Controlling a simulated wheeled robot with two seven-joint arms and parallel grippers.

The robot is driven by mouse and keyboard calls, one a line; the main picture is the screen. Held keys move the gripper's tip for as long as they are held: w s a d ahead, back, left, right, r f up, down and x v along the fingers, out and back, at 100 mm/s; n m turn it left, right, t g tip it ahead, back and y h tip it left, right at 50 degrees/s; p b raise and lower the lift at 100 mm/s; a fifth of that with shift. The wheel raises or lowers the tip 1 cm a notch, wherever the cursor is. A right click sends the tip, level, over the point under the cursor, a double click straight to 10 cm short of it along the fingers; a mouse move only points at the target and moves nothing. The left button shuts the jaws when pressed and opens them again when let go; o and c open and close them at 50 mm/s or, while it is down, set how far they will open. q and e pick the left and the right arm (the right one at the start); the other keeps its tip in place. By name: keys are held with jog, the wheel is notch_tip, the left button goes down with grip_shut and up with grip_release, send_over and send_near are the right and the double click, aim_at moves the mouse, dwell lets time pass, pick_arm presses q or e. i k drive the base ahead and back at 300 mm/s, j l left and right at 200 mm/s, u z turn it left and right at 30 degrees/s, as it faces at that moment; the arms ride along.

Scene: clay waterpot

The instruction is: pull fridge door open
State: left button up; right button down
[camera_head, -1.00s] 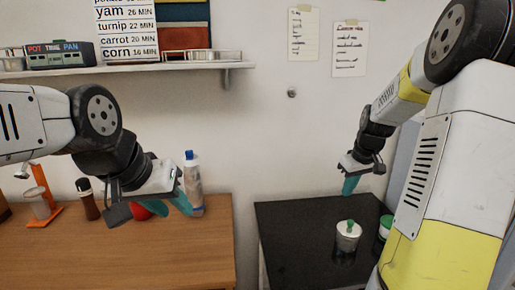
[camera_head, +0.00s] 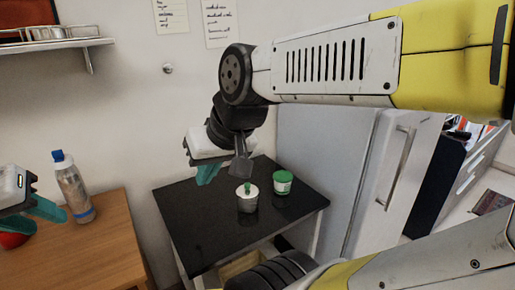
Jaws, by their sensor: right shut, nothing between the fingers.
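The fridge (camera_head: 322,150) is white and stands right of the black table in the head view. Its door (camera_head: 412,150) faces right and looks closed, with a long vertical metal handle (camera_head: 400,168). My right gripper (camera_head: 207,174) is shut and empty over the black table, well left of the fridge and apart from the handle. My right arm crosses above the fridge and covers its top. My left gripper (camera_head: 40,214) is at the left edge, open, its teal fingers apart near the wooden table. It is far from the fridge and partly cut off by the frame.
A bottle (camera_head: 75,190) and a red object (camera_head: 12,240) are on the wooden table (camera_head: 105,250). A dark panel (camera_head: 437,182) stands right of the fridge door.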

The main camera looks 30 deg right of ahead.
aim_at(403, 144)
jog(key=z, duration=0.45)
jog(key=l+z, duration=0.1)
jog(key=z, duration=1.35)
jog(key=i+z, duration=0.1)
jog(key=z, duration=0.35)
jog(key=i+l+u, duration=0.1)
jog(key=u, duration=0.2)
jog(key=i+l+u, duration=0.15)
jog(key=u, duration=0.2)
jog(key=i, duration=0.05)
